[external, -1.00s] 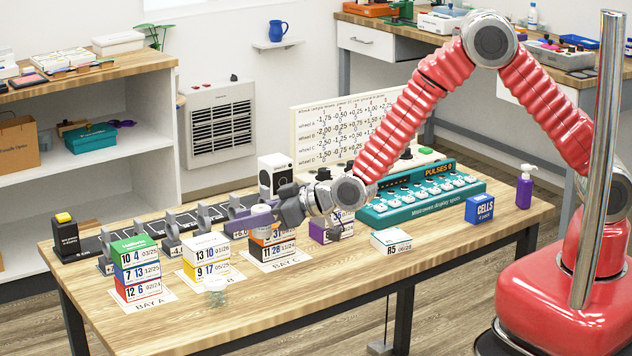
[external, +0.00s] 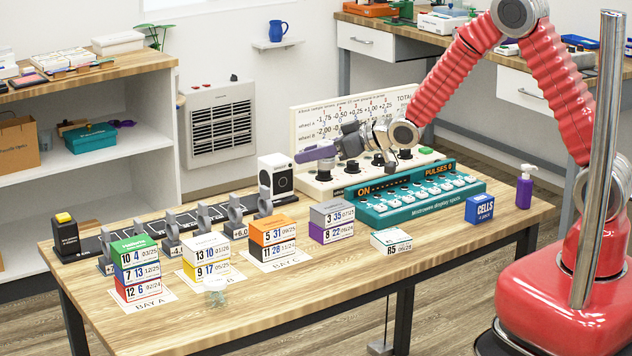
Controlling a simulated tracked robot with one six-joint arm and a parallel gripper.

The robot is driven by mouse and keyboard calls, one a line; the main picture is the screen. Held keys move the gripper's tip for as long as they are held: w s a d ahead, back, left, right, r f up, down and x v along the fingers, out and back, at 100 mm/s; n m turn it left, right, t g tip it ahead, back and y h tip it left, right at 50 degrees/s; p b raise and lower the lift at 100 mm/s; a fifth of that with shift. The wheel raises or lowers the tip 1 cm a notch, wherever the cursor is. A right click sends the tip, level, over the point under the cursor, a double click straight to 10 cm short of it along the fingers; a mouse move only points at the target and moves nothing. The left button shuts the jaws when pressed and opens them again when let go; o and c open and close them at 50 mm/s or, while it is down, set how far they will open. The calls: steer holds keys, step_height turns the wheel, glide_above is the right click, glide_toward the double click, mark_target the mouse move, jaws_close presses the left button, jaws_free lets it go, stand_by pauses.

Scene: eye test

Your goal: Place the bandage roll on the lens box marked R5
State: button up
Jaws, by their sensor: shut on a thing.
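My gripper (external: 326,154) is in the air over the left part of the white knob panel at the back of the table. Its purple finger is shut on the pale grey bandage roll (external: 326,164), which is small and partly hidden by the finger. The lens box marked R5 (external: 391,243) is white with a green stripe. It lies alone on the table, in front of the teal pulse unit, to the right of and nearer than my gripper. Its top is bare.
A grey-and-purple box stack (external: 331,222) stands left of R5. More stacks stand in bays at the left. A blue CELLS box (external: 479,209) and purple bottle (external: 524,188) stand right. A clear item (external: 215,291) is in front.

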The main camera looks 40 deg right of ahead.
steer(key=s+d+n+y, duration=0.1)
steer(key=d, duration=0.5)
steer(key=n+g+y, duration=0.5)
steer(key=n+g, duration=0.2)
glide_above(377, 237)
step_height(377, 237, down, 2)
steer(key=shift+f, duration=0.25)
steer(key=shift+w, duration=0.1)
steer(key=shift+f, duration=2.9)
steer(key=shift+f+m, duration=0.1)
steer(key=shift+m, duration=0.2)
steer(key=shift+t, duration=0.4)
steer(key=shift+f, duration=2)
